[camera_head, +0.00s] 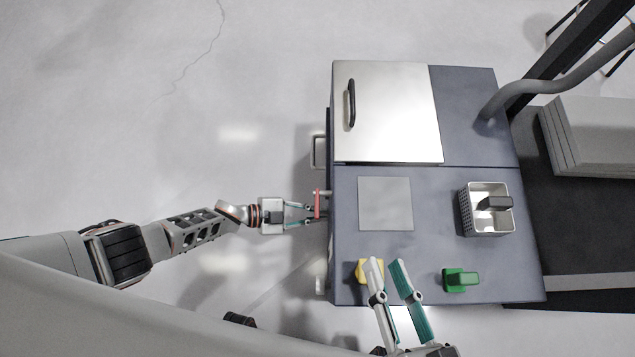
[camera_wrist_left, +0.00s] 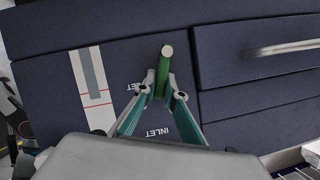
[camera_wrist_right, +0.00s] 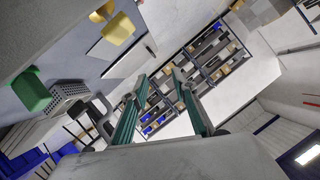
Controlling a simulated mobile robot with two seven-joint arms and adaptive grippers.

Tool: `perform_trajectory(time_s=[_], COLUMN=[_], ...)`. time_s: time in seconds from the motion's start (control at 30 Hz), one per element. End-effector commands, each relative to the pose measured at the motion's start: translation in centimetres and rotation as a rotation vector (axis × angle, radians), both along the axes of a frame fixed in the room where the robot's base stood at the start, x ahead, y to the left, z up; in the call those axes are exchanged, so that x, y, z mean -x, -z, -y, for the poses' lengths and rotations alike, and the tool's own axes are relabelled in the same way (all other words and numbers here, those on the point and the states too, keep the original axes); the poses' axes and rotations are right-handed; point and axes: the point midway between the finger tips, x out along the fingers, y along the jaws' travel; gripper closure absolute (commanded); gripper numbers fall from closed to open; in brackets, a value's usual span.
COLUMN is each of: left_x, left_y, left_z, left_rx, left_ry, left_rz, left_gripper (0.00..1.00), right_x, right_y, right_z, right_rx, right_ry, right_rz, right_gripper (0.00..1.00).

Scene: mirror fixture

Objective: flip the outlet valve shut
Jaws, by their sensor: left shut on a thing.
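In the left wrist view, my left gripper (camera_wrist_left: 164,92) is shut on a green valve handle (camera_wrist_left: 165,72) that sticks out between its fingertips from the dark blue cabinet front. A label reading INLET (camera_wrist_left: 188,132) is beside the right finger; another label (camera_wrist_left: 137,86) is partly hidden by the left finger. In the head view, my left gripper (camera_head: 314,212) is at the cabinet's left side, by a thin red bar (camera_head: 317,203). I cannot tell which valve the red bar belongs to. My right gripper (camera_head: 387,264) is open and empty above the cabinet top; its fingers also show apart in the right wrist view (camera_wrist_right: 158,78).
A silver lid (camera_head: 395,110) has a black handle. The floor left of the cabinet is clear.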

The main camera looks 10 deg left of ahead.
Motion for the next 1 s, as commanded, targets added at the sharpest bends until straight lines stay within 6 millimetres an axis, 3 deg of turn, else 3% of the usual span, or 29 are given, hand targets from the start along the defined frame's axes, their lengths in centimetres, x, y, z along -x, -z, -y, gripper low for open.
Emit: perform_trajectory(time_s=[0.17,0.6,1.0], left_x=[1.0,1.7,1.9], left_y=[0.7,1.3,1.5], left_z=[0.1,0.3,0.3], left_rx=[-0.023,-0.083,-0.100], left_ry=[-0.002,-0.002,0.000], left_rz=[0.117,0.407,0.500], left_gripper=[1.00,1.00,1.00], right_x=[0.5,0.2,0.3], right_y=[0.6,-0.2,-0.2], right_z=[-0.6,-1.9,-1.9], right_rx=[-0.057,-0.225,-0.227], right_ry=[0.019,0.104,0.101], right_rz=[-0.029,-0.053,-0.055], right_gripper=[0.72,0.72,0.72])
